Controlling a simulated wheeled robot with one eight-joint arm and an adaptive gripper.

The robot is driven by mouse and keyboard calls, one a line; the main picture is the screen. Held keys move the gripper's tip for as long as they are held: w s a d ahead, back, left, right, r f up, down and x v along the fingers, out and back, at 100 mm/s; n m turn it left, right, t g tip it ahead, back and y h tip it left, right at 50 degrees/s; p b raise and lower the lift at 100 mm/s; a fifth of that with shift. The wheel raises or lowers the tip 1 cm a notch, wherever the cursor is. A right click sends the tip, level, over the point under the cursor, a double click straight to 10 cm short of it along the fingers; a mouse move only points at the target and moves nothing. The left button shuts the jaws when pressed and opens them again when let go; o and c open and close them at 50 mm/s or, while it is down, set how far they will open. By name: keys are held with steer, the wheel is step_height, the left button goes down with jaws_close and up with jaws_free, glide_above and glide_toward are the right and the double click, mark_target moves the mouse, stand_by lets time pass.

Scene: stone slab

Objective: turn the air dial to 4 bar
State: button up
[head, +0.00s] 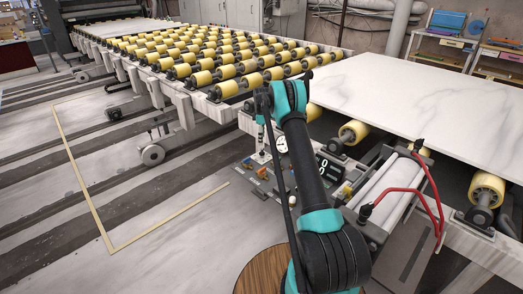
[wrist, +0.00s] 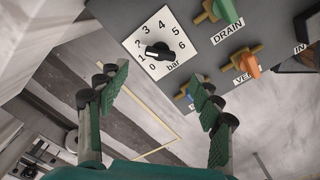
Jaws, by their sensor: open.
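The air dial (wrist: 158,50) is a black knob on a white square plate marked 0 to 6 bar, at the top of the wrist view. Its pale mark seems to point left, near 1; the 4 is at the top of the scale. My gripper (wrist: 158,74) is open and empty, its two green-padded fingers wide apart below the dial. The fingers look apart from the knob.
On the same grey panel, a green DRAIN valve (wrist: 222,9) and an orange valve (wrist: 250,64) sit right of the dial. A blue-handled valve (wrist: 186,98) is partly behind the right finger. A white stone slab (head: 420,105) and yellow rollers (head: 200,78) stand beyond my arm.

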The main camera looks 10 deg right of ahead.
mark_target(262, 152)
step_height(262, 152, down, 8)
steer(key=shift+r, duration=0.1)
stand_by(0.4)
steer(key=c, duration=1.2)
